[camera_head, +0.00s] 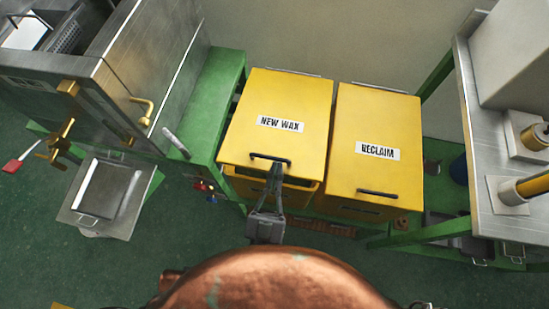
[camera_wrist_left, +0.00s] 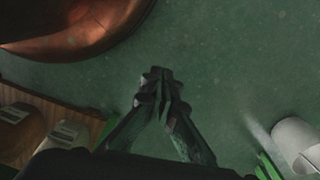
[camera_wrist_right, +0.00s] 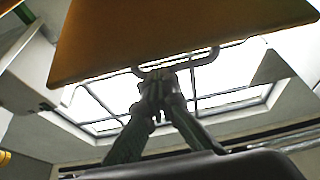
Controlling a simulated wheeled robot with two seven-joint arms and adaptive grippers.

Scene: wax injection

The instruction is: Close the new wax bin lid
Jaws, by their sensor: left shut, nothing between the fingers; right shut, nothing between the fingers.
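The yellow lid (camera_head: 285,95) labelled NEW WAX covers the new wax bin (camera_head: 300,196) in the head view. Its front edge seems raised, with a gap above the bin's front. The dark lid handle (camera_head: 270,158) is at that front edge. My right gripper (camera_head: 276,172) is shut, its fingertips at the handle; I cannot tell if they touch. In the right wrist view the lid (camera_wrist_right: 190,30) is seen from below, with the handle (camera_wrist_right: 205,58) just above the gripper (camera_wrist_right: 157,88). My left gripper (camera_wrist_left: 161,80) is shut and empty, low over the green floor.
The yellow RECLAIM bin lid (camera_head: 375,125) lies down just to the right. A green bench (camera_head: 215,100) and a metal machine (camera_head: 140,70) stand at the left. A steel table (camera_head: 490,215) is at the right. A copper rounded vessel (camera_head: 280,280) fills the bottom middle.

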